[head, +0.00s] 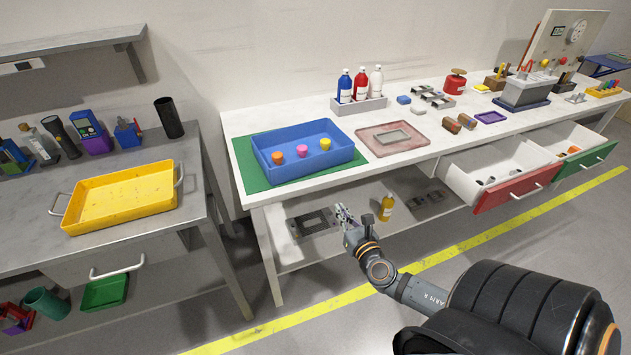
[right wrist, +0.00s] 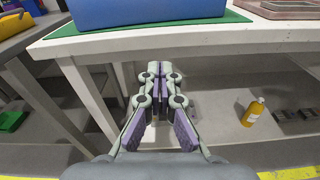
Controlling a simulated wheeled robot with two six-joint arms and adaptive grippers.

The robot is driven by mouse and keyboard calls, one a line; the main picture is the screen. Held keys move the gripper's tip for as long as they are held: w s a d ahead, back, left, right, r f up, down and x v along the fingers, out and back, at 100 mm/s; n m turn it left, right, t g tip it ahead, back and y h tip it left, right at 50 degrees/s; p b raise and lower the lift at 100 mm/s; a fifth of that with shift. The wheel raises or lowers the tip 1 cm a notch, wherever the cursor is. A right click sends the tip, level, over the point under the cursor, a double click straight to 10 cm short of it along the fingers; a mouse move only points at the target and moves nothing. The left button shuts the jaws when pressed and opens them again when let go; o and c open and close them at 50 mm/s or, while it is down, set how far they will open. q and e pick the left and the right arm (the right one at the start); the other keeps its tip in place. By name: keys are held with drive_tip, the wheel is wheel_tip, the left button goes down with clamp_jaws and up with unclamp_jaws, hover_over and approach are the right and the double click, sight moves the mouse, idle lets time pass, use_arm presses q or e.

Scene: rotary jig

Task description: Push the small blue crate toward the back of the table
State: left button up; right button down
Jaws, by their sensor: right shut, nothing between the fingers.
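The small blue crate (head: 303,152) sits on a green mat (head: 262,186) at the left end of the white table (head: 335,179). An orange, a pink and a yellow object stand inside it. The crate's front wall also shows at the top of the right wrist view (right wrist: 150,12). My right gripper (head: 341,210) is shut and empty. It is in front of the table's front edge, below and apart from the crate. My left gripper is not in view.
A pink tray (head: 418,141) lies right of the crate. Bottles (head: 361,84) stand behind it. Open drawers (head: 517,187) stick out at the right. A lower shelf holds a yellow bottle (head: 387,207). A grey table with a yellow tray (head: 120,198) is at the left.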

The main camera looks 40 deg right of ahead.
wheel_tip(320, 180, up, 2)
drive_tip(key=a+r+n, duration=0.1)
drive_tip(key=a, duration=0.1)
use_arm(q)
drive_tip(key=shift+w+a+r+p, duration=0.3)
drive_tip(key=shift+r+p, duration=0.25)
use_arm(e)
drive_tip(key=t, duration=0.1)
approach(313, 170)
drive_tip(key=shift+n+y, duration=0.3)
drive_tip(key=shift+y, duration=0.1)
drive_tip(key=w, duration=0.2)
drive_tip(key=w+d, duration=0.1)
drive_tip(key=w, duration=0.3)
drive_tip(key=shift+w+d+r, duration=0.1)
drive_tip(key=shift+w+d, duration=0.15)
drive_tip(key=shift+w, duration=0.05)
